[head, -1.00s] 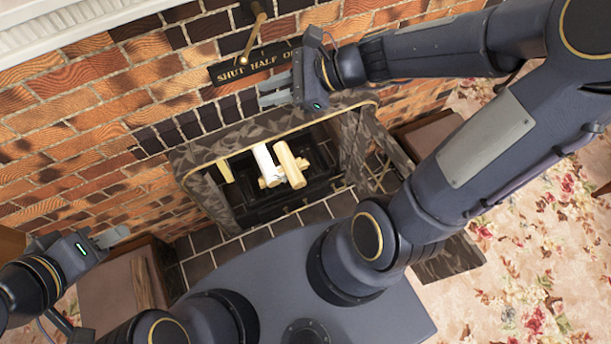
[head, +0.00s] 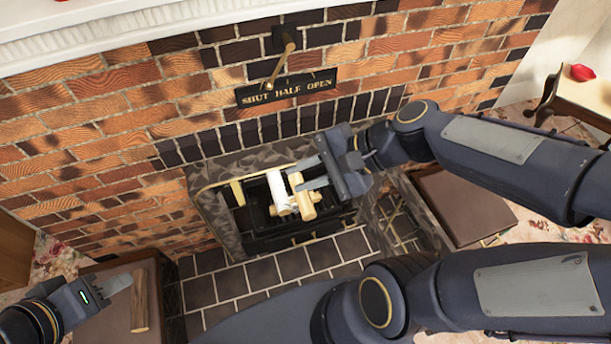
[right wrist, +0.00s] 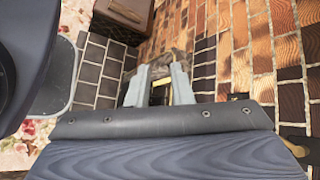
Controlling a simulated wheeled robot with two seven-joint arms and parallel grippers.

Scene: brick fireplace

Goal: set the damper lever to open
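The damper lever (head: 279,63) is a brass rod hanging from a dark mount (head: 286,37) on the brick wall. Its knob end tilts down and left, over the right end of the word SHUT. The dark label plate (head: 287,88) reads SHUT, HALF, OPEN from left to right. My right gripper (head: 306,173) is below the plate in front of the firebox opening, apart from the lever. Its two fingers stand apart and empty in the right wrist view (right wrist: 159,84). My left gripper (head: 120,283) is low at the left, seen edge-on, far from the lever.
Pale logs (head: 291,196) lie in the firebox behind my right fingers. A white mantel (head: 150,27) runs above the bricks. Brown boxes stand either side of the hearth, one at the right (head: 463,205). The wall around the lever is clear.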

